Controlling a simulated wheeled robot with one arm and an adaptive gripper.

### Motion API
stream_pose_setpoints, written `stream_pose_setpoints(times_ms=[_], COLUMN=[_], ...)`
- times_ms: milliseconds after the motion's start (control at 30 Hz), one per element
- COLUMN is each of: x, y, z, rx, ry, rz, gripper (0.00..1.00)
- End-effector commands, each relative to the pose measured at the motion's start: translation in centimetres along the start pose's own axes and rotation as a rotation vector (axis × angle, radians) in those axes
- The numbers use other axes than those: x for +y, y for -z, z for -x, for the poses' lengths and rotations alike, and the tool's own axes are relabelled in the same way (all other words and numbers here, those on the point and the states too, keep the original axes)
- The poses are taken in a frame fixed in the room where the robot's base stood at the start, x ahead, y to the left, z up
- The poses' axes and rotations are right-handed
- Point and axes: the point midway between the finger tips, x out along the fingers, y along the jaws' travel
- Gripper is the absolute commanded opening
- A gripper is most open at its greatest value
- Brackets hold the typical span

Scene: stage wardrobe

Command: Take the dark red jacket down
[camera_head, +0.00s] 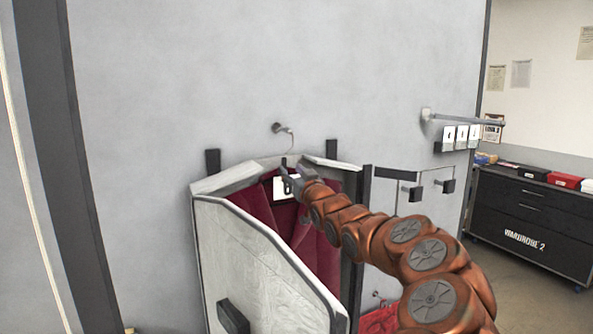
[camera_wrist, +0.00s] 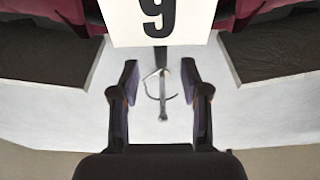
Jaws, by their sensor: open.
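Dark red cloth, apparently the jacket (camera_head: 319,258), hangs against the grey wall between pale, stiff-looking panels (camera_head: 250,258) that hide much of it. A wire hanger hook (camera_head: 290,140) rises above it to a wall peg (camera_head: 278,128). A white number card (camera_head: 279,188) hangs at the collar; in the wrist view the card (camera_wrist: 158,22) reads 9. My gripper (camera_head: 291,179) is at the collar, just under the hook. In the wrist view my gripper (camera_wrist: 159,75) is open, with the hanger's stem and hook (camera_wrist: 160,85) between its fingers, apparently not gripped.
A wall rail with numbered cards (camera_head: 461,137) sticks out at the right, with dark blocks on wires (camera_head: 448,186) below it. A patterned red thing (camera_head: 381,320) is low behind my arm. A black cabinet (camera_head: 530,220) stands far right. The wall above the peg is clear.

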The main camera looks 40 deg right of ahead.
Motion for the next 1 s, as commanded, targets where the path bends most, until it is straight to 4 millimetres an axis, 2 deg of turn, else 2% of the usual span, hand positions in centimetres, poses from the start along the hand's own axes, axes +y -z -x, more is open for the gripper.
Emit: stream_pose_setpoints(times_ms=[200,500,1000], x=[-0.1,-0.1,-0.1], y=[0.1,0.1,-0.1], z=[-2.3,-4.6,-5.1], rx=[-0.007,-0.003,-0.001], ry=[0.001,0.001,0.001], rz=[-0.002,0.000,-0.001], gripper=[0.46,0.46,0.45])
